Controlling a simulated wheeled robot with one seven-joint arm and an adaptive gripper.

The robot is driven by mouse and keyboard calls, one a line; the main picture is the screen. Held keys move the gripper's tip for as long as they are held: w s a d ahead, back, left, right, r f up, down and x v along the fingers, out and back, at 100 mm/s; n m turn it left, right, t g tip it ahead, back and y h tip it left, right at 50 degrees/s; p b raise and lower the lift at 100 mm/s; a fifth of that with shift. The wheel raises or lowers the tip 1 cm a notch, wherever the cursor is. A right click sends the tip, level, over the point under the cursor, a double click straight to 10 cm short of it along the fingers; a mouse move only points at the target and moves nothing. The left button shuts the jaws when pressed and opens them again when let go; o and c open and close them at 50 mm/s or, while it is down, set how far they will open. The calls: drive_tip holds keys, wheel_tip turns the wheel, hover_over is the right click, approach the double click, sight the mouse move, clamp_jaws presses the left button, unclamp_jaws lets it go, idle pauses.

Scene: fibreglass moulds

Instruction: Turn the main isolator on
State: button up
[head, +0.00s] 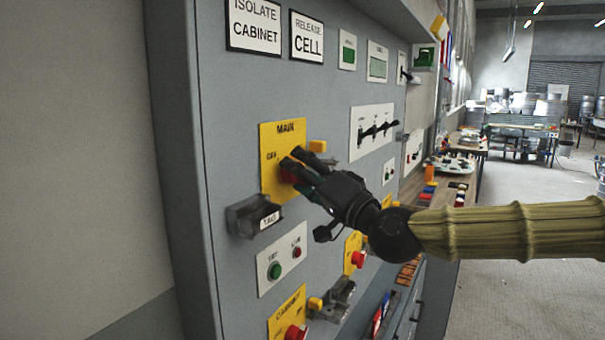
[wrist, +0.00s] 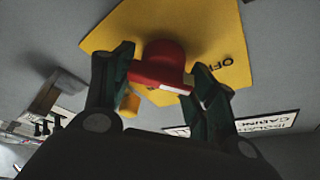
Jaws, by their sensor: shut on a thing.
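The main isolator is a red knob on a yellow plate (head: 283,135) marked MAIN and OFF, on the grey cabinet front. In the head view my gripper (head: 292,168) is at the plate and its fingers hide most of the knob. In the wrist view the red knob (wrist: 163,66) sits between the two fingers of my gripper (wrist: 162,85), which are shut on it. The word OFF shows on the yellow plate (wrist: 222,35) beside the knob. A white mark lies along the knob's near edge. I cannot tell exactly which position the knob points to.
A black-handled switch panel (head: 372,131) is to the right.

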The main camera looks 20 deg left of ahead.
drive_tip(key=m+h, duration=0.2)
drive_tip(key=m, duration=0.2)
drive_tip(key=shift+m+p, duration=0.3)
drive_tip(key=m+p, duration=0.1)
drive_tip(key=m, duration=0.1)
drive_tip(key=m+h, duration=0.1)
drive_tip(key=m, duration=0.1)
drive_tip(key=shift+r+m+g+h+p, duration=0.1)
drive_tip(key=shift+m+g+h+p, duration=0.2)
drive_tip(key=shift+p, duration=0.05)
drive_tip(key=m+g+p, duration=0.1)
drive_tip(key=m+p, duration=0.2)
drive_tip(key=m, duration=0.1)
drive_tip(key=shift+g+h, duration=0.4)
drive_tip(key=shift+m+g+p, duration=0.6)
drive_tip(key=shift+m+p, duration=0.5)
drive_tip(key=o, duration=1)
drive_tip(key=shift+f, duration=0.2)
drive_tip(key=shift+d, duration=0.1)
drive_tip(key=v, duration=1.2)
drive_tip(key=shift+r, duration=0.2)
